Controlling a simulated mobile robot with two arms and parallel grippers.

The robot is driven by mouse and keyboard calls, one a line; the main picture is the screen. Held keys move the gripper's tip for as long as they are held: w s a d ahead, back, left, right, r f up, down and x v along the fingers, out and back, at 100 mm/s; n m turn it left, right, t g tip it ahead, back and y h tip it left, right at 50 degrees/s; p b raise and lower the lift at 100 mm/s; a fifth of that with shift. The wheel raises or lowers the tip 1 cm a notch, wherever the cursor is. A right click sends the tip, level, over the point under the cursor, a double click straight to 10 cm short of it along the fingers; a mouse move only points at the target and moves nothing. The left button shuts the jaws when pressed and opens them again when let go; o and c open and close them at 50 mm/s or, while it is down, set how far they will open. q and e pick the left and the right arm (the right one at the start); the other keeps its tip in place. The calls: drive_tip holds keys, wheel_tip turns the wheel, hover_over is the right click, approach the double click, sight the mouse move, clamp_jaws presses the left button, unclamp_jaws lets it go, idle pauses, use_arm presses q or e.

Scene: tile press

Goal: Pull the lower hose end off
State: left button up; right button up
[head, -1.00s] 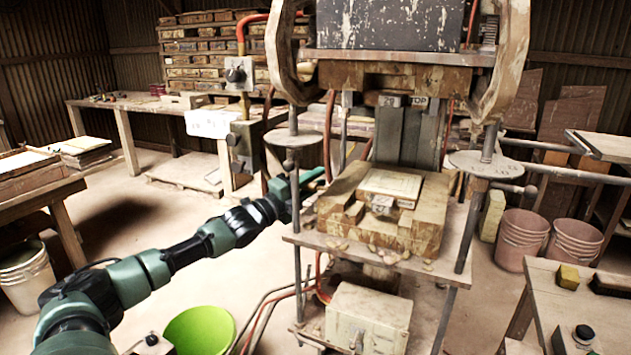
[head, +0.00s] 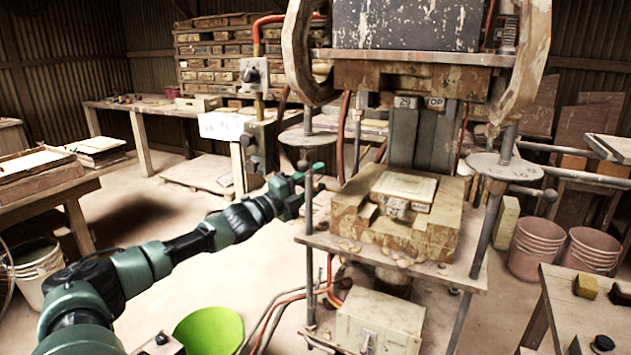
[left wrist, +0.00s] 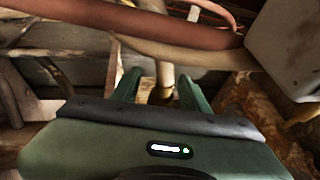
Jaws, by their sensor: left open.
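My left gripper (head: 308,178) is at the left side of the press, beside a post that partly hides its fingers. In the left wrist view its two green fingers (left wrist: 159,84) are spread apart. A short tan, pipe-like piece (left wrist: 164,78) shows in the gap between them; I cannot tell whether it is a hose end or whether they touch it. A thick reddish-brown hose (left wrist: 120,18) crosses above the fingers. In the head view orange hoses (head: 329,275) hang low at the press's left side. Their lower ends are not clear. My right gripper is not in view.
The press table (head: 375,254) carries a wooden block with a tile mould. A pale box (head: 378,322) sits below it. A lime-green bucket (head: 208,332) stands on the floor, left of the press. Pink buckets (head: 537,248) stand at the right.

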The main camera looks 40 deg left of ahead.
sight(302, 187)
use_arm(q)
drive_tip(key=shift+d, duration=0.1)
drive_tip(key=shift+b+v, duration=0.35)
drive_tip(key=shift+v, duration=0.85)
drive_tip(key=shift+p+v, duration=0.95)
drive_tip(key=shift+v, duration=1.8)
